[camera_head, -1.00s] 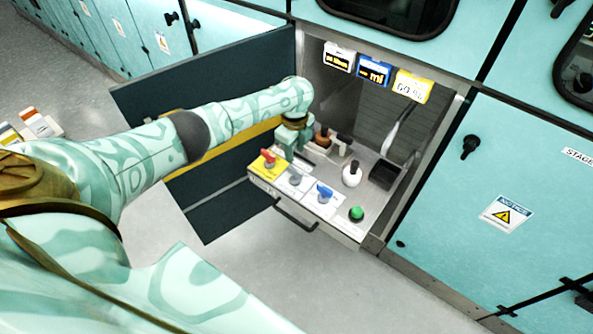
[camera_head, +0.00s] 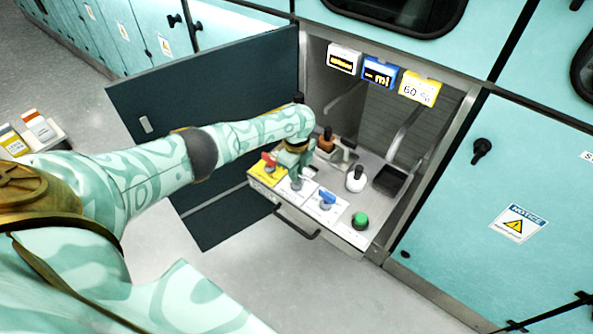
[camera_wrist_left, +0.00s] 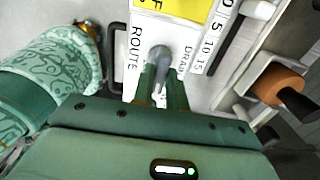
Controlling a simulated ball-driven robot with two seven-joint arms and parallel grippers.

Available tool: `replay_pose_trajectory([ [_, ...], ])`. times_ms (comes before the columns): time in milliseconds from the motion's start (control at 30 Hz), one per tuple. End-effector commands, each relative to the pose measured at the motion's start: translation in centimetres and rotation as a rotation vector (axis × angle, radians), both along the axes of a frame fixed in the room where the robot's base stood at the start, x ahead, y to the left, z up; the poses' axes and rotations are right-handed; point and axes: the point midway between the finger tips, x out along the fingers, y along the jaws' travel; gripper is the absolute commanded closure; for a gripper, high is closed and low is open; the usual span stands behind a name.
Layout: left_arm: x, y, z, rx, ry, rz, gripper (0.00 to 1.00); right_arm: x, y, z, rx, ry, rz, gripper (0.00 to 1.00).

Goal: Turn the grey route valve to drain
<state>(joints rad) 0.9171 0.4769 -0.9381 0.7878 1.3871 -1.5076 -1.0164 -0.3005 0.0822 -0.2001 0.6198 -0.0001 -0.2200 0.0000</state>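The grey route valve (camera_head: 296,184) is a small grey lever on a white plate on the pulled-out panel, between the red and blue valves. In the left wrist view the grey lever (camera_wrist_left: 159,60) stands between the printed words ROUTE and DRAIN. My left gripper (camera_head: 293,168) is right above and behind the grey valve. In the left wrist view its two green fingers (camera_wrist_left: 161,88) are apart, on either side of the lever's near end; firm contact does not show. The lever's lower part is partly hidden between the fingers. My right gripper is not in view.
A dark open door (camera_head: 200,85) stands left. Three displays (camera_head: 380,73) hang above.

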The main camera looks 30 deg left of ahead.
Motion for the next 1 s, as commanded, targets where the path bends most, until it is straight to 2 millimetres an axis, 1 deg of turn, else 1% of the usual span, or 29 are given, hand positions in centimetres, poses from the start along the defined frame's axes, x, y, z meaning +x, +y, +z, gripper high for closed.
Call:
replay_pose_trajectory([
  [233, 0.0, -0.1, 0.0, -0.001, 0.0, 0.024, 1.0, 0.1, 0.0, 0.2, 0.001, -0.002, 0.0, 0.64],
  [433, -0.1, -0.1, 0.1, -0.003, 0.001, 0.112, 1.0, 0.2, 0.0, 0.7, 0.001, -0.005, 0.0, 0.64],
  [667, -0.1, -0.2, 0.2, -0.004, 0.002, 0.298, 1.0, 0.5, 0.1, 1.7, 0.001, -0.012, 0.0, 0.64],
  [1000, -0.1, -0.1, 0.1, -0.003, 0.003, 0.622, 1.0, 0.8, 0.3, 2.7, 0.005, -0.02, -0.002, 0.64],
])
